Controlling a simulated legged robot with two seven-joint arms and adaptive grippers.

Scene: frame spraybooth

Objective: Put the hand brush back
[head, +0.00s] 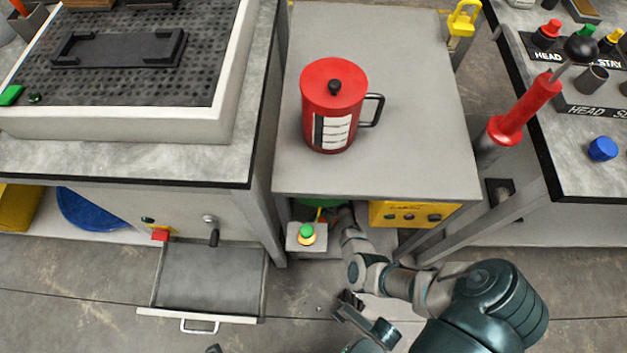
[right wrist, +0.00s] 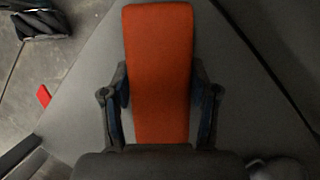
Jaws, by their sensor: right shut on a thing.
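An orange block-like piece (right wrist: 160,75), which looks like the hand brush's handle, stands between the two fingers of my right gripper (right wrist: 160,95) in the right wrist view. The fingers are shut on its two sides. The brush's bristles do not show. In the head view my right arm reaches in under the front edge of the grey table, and that gripper is hidden there. Only a small dark tip at the bottom edge of the head view may belong to my left gripper (head: 213,349); its fingers cannot be made out.
A red lidded mug (head: 331,110) stands on the grey table (head: 420,130). Under it are a green-button box (head: 306,237) and a yellow box (head: 408,214). An open, empty drawer (head: 208,277) juts out at left. A workbench (head: 588,170) stands at right.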

